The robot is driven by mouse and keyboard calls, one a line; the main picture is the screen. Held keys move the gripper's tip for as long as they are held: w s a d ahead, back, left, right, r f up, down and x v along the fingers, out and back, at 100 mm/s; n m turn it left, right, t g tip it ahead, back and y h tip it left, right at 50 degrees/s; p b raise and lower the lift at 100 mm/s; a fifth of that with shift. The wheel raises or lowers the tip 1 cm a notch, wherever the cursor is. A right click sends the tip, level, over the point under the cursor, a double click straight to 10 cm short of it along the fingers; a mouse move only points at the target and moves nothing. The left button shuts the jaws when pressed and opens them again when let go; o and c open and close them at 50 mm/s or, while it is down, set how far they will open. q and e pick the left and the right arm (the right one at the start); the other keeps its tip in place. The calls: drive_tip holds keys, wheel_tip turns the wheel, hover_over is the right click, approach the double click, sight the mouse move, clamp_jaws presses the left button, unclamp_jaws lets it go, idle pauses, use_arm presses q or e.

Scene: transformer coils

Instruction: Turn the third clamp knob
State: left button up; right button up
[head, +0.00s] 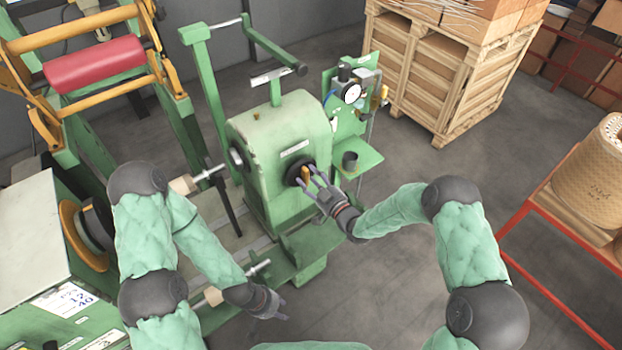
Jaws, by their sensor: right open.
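A dark round knob (292,176) with a yellow-orange part sits on the front face of the green machine housing (275,135). My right gripper (312,179) is open at this knob, its fingers spread close to the yellow part. Whether the fingers touch it I cannot tell, and they hide part of the knob. My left gripper (280,305) is lower in the view, apart from the housing, near a green machine rail. It holds nothing that I can see, and its fingers are too small to judge. Another dark round fitting (238,157) is on the housing's left side.
A pressure gauge (351,93) and a small green shelf (366,160) with a dark cup stand right of the housing. A winding machine with a red roller (92,65) is at left. A wooden crate (438,75) and a red-framed rack (540,205) are at right. Floor between is clear.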

clamp_jaws()
